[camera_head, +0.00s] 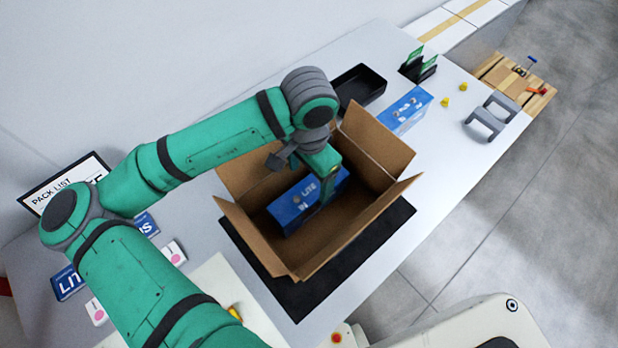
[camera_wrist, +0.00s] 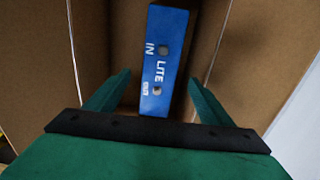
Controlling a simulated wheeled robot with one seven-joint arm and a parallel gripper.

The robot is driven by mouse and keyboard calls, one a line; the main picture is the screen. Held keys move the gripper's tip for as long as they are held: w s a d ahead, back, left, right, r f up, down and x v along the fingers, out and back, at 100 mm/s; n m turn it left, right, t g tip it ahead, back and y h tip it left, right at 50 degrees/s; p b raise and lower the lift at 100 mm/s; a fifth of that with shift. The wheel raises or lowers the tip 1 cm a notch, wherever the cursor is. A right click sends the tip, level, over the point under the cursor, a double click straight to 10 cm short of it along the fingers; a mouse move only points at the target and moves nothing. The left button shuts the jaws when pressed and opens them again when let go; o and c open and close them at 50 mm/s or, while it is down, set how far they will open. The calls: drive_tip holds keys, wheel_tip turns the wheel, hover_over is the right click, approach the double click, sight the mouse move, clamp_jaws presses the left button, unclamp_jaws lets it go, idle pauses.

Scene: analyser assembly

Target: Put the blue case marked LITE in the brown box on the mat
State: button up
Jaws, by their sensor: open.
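The blue case marked LITE (camera_head: 301,205) lies inside the open brown box (camera_head: 370,150), which stands on the black mat (camera_head: 375,248). My gripper (camera_head: 325,190) reaches down into the box at the case, partly hiding it. In the wrist view the case (camera_wrist: 163,62) shows its LITE face between and beyond the fingers of my gripper (camera_wrist: 160,92). The fingers are spread, with gaps on both sides of the case. The box walls (camera_wrist: 265,60) rise on both sides. Whether the case lies flat on the box floor is hard to tell.
A second blue case (camera_head: 405,109) stands behind the box, near a black tray (camera_head: 358,86). Grey handles (camera_head: 491,118), yellow pieces (camera_head: 462,87) and a dark rack (camera_head: 418,68) are at the far right. A pack list screen (camera_head: 70,180) and labels stand at left. Box flaps spread outward.

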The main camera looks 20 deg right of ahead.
drive_tip(key=shift+r, duration=1.55)
